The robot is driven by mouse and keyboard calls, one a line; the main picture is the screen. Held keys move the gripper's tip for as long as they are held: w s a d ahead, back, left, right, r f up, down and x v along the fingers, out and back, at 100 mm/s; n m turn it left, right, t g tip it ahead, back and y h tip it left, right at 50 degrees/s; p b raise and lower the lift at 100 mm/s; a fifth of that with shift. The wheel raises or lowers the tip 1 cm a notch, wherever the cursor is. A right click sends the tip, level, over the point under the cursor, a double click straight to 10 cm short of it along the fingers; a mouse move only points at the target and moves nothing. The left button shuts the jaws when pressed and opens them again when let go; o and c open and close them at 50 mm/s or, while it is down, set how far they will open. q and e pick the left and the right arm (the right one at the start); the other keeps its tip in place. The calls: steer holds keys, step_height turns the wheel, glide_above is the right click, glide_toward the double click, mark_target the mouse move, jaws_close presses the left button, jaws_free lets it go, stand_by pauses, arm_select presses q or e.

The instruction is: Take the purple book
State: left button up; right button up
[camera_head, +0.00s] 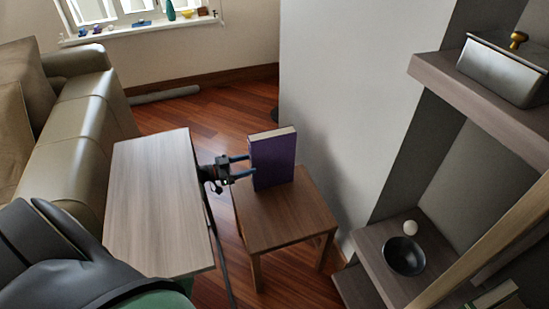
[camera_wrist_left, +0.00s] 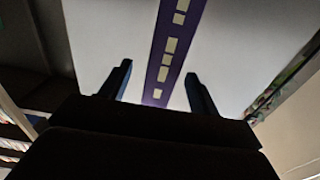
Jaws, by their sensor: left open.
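The purple book (camera_head: 272,160) stands upright on a small wooden stool (camera_head: 285,215) in the head view. My left gripper (camera_head: 246,166) is at the left side of the book, its two fingers pointing at it. In the left wrist view, the book's purple spine (camera_wrist_left: 170,55) with pale yellow blocks runs up between the two open fingers of the left gripper (camera_wrist_left: 158,85). Both fingers look apart from the spine, with a gap on each side. My right gripper is not in view.
A light wooden table (camera_head: 155,200) stands left of the stool, close to my left arm. A beige sofa (camera_head: 85,110) is further left. A white wall (camera_head: 340,90) rises behind the stool. Shelves at the right hold a dark bowl (camera_head: 404,256) and a metal box (camera_head: 503,70).

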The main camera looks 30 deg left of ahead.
mark_target(265, 161)
arm_select(q)
steer(key=shift+x, duration=1.55)
steer(key=w+d, duration=0.1)
steer(key=w+d+f+b, duration=0.1)
steer(key=w, duration=0.1)
steer(key=shift+w+d, duration=0.2)
steer(key=shift+d, duration=0.05)
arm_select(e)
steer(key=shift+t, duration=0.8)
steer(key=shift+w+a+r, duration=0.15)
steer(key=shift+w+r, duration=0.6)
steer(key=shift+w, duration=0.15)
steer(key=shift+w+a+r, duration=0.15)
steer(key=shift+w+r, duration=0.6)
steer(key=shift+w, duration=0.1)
arm_select(q)
jaws_close()
steer(key=shift+r, duration=0.1)
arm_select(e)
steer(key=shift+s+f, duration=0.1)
